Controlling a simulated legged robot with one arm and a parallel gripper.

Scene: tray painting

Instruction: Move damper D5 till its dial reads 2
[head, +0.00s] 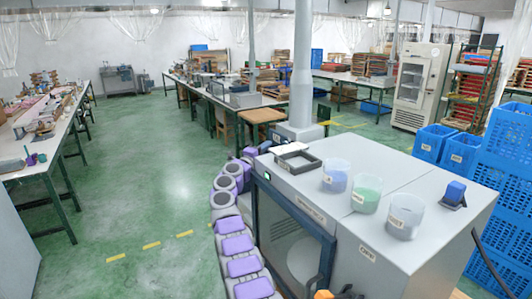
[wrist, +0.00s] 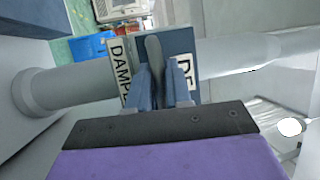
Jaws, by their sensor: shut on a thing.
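In the wrist view, my gripper (wrist: 158,78) has its two blue fingers shut on a grey lever handle (wrist: 153,48), which stands up between them. Behind the lever is a dark blue plate (wrist: 181,44). A white label reading "DAMP" (wrist: 119,70) is on its left, and a partly covered label starting with "D" (wrist: 184,76) is on its right. The fingers hide parts of both labels. A grey duct pipe (wrist: 68,88) runs across behind the plate. I cannot make out a dial or its reading. The damper cannot be made out in the head view.
In the head view, a grey cabinet (head: 420,185) with a dark-framed window stands in front. It carries tubs of blue, green and grey powder (head: 366,193). Stacked blue crates (head: 510,150) stand at right. The green floor (head: 150,190) at left is open, beside a long table (head: 50,140).

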